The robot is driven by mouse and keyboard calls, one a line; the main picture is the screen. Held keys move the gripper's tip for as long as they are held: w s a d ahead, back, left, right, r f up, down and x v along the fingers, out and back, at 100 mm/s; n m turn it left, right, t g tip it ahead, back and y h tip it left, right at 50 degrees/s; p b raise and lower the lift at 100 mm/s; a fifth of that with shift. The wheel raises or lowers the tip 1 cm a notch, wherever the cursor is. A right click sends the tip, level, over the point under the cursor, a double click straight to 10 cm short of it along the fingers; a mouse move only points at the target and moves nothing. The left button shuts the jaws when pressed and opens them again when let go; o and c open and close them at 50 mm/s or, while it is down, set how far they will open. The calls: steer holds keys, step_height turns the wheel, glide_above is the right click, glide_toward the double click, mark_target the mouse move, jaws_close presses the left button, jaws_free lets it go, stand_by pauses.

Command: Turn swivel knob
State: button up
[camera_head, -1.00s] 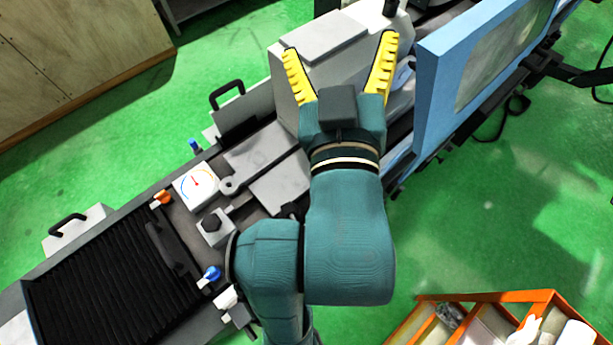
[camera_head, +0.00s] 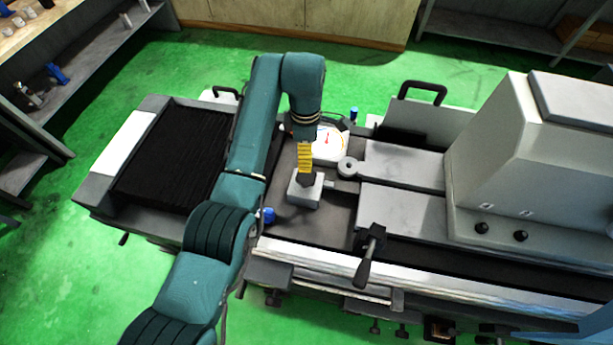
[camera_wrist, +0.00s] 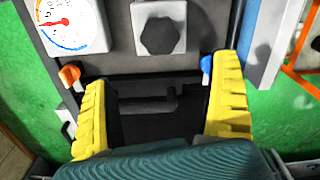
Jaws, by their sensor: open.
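A dark hexagonal knob (camera_head: 307,180) stands on a small light-grey block on the machine bed, near a white dial with a red pointer (camera_head: 328,141). It is the likeliest swivel knob, though no label shows. In the wrist view the knob (camera_wrist: 160,35) is whole and lies beyond the fingertips, between their lines. My gripper (camera_wrist: 160,78) is open and empty, with one yellow finger on each side. In the head view my gripper (camera_head: 305,165) points down just above or beside the knob; contact cannot be told. One finger hides the other there.
A blue lever (camera_wrist: 207,68) is close to the right finger and an orange lever (camera_wrist: 69,75) is near the left one. A black handle (camera_head: 370,255) stands at the bed's front. The grey housing (camera_head: 510,150) fills the right. Black bellows (camera_head: 165,155) lie left.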

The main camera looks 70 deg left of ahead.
mark_target(306, 175)
step_height(306, 175, down, 13)
steer(key=shift+r, duration=0.2)
steer(key=shift+c, duration=0.5)
steer(key=c, duration=1.1)
steer(key=shift+r+m, duration=0.1)
steer(key=shift+m, duration=0.2)
